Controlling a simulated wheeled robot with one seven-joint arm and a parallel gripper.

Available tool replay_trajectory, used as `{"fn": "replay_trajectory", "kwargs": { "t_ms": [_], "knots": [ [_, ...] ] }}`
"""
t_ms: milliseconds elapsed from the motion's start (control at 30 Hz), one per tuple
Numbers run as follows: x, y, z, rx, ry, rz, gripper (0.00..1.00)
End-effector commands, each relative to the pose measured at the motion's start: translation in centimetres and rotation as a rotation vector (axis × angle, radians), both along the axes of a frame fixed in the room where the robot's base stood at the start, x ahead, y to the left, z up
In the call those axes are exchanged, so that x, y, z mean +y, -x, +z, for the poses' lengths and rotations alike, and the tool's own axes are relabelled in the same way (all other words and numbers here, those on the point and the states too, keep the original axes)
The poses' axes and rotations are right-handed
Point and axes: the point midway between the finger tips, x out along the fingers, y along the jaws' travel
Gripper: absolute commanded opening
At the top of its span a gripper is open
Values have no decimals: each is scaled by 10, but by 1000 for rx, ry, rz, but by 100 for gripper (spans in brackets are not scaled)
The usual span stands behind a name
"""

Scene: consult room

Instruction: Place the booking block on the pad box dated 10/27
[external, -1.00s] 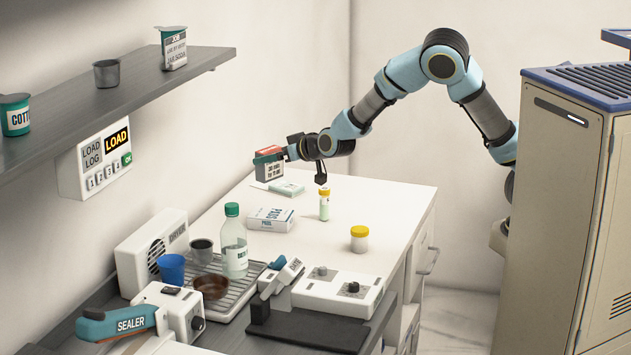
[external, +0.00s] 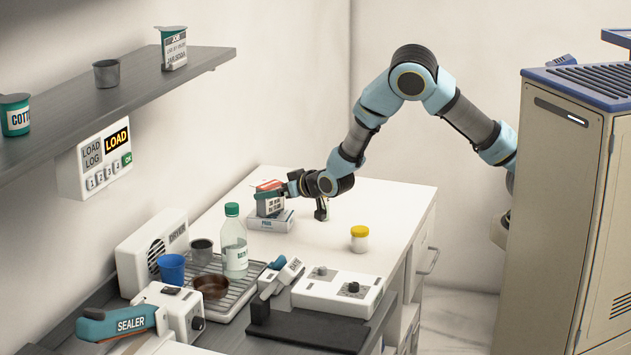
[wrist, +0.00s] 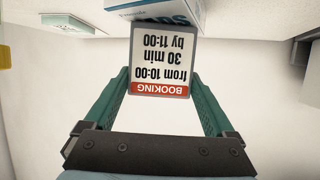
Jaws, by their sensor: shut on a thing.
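The booking block (external: 270,207) is a small block with a white face and a red band. Its lettering, upside down in the wrist view (wrist: 160,60), reads BOOKING, from 10:00, 30 min, by 11:00. My gripper (external: 277,192) is shut on it, with teal fingers on both sides in the wrist view. The white and blue pad box (external: 270,224) lies on the counter directly below the block in the external view. Its lettered edge shows at the top of the wrist view (wrist: 180,12). I cannot read a date on it, nor tell whether block and box touch.
A yellow-capped jar (external: 359,240) stands right of the box. A green-capped bottle (external: 233,245) stands nearer the camera at left. The counter's right side (external: 395,205) is clear.

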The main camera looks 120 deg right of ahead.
Motion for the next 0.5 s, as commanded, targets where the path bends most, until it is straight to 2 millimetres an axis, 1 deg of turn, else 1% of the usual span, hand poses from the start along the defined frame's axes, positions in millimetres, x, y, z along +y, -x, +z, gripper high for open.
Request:
{"fn": "replay_trajectory", "kwargs": {
  "t_ms": [100,133,200,400,500],
  "knots": [
    [0,0,-5,0,1,0,29],
    [0,0,-3,0,0,0,93],
    [0,0,-3,0,0,0,100],
    [0,0,-2,0,0,0,100],
    [0,0,1,0,0,0,100]
  ]
}}
